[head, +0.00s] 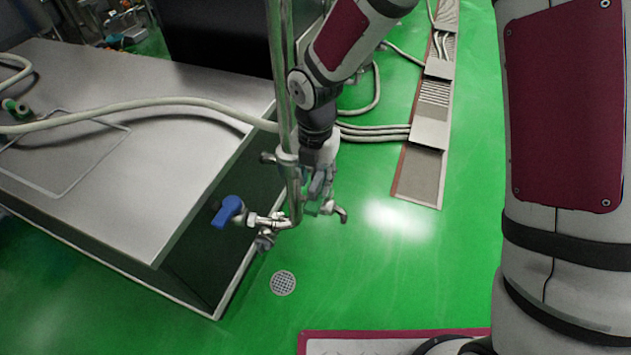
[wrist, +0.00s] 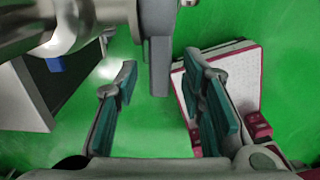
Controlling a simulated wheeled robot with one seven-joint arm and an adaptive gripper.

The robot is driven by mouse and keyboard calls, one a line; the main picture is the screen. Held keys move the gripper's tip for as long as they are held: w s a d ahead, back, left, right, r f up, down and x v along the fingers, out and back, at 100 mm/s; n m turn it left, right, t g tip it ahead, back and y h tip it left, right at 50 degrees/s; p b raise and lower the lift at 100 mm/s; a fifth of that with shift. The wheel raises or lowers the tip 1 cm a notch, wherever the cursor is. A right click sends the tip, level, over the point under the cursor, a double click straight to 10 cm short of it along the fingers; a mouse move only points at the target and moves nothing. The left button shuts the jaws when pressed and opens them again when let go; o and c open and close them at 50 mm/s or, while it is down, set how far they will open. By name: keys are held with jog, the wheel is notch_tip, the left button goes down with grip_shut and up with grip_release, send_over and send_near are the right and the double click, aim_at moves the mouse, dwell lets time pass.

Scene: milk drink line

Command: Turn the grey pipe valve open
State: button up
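The grey pipe valve (wrist: 160,62) shows at the top centre of the wrist view as a dark grey handle pointing down from a shiny metal pipe (wrist: 100,12). My gripper (wrist: 162,82) is open, with one teal-padded finger to each side of the handle's line. The handle's lower end appears between the fingertips; I see no contact, and the depth is unclear. In the head view, my gripper (head: 322,192) is beside the upright pipe (head: 283,90), just right of it. The grey handle is hard to make out there, partly hidden by the gripper.
A blue-handled valve (head: 228,211) sits left of the pipe, by the steel table (head: 120,190). A pale hose (head: 150,103) crosses the tabletop. A floor drain (head: 283,283) lies below. Green floor (head: 390,270) is open to the right of the pipe.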

jog(key=shift+f, duration=0.8)
jog(key=shift+c, duration=0.6)
grip_shut()
